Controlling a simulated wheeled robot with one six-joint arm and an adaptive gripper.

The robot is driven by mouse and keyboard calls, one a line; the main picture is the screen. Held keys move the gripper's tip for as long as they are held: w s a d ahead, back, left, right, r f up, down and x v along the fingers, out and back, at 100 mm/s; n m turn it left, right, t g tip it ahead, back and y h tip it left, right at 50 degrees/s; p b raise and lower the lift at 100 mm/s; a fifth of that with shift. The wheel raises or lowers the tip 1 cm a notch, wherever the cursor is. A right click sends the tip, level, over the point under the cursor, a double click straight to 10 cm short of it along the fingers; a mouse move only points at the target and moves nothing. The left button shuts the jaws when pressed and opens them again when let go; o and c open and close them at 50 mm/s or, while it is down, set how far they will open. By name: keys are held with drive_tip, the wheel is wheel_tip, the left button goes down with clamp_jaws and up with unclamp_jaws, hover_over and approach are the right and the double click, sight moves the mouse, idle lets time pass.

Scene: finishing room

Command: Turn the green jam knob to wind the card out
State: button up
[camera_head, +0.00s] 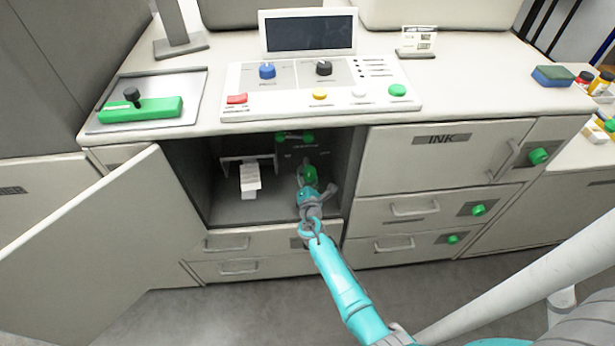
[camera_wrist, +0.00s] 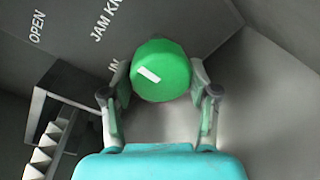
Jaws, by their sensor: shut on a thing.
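The green jam knob (camera_wrist: 163,72) is a round green knob with a white mark on its face. It sits inside the open compartment, and in the head view the knob (camera_head: 309,174) shows just beyond my gripper. My gripper (camera_wrist: 160,88) has one finger on each side of the knob and is shut on it. In the head view my gripper (camera_head: 308,186) reaches into the right part of the compartment. A white card (camera_head: 250,180) hangs from a bar at the compartment's left; in the wrist view, pale folded edges (camera_wrist: 45,145) show at lower left.
The compartment's door (camera_head: 100,245) stands open to the left. A control panel (camera_head: 320,88) with knobs and buttons is on the counter above. Drawers lie below, and the INK drawer (camera_head: 440,160) is to the right. Lettering is printed near the knob.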

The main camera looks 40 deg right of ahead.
drive_tip(key=shift+m, duration=0.5)
drive_tip(key=o, duration=1.2)
drive_tip(key=shift+c, duration=0.2)
drive_tip(key=v, duration=1.2)
drive_tip(key=shift+r, duration=0.1)
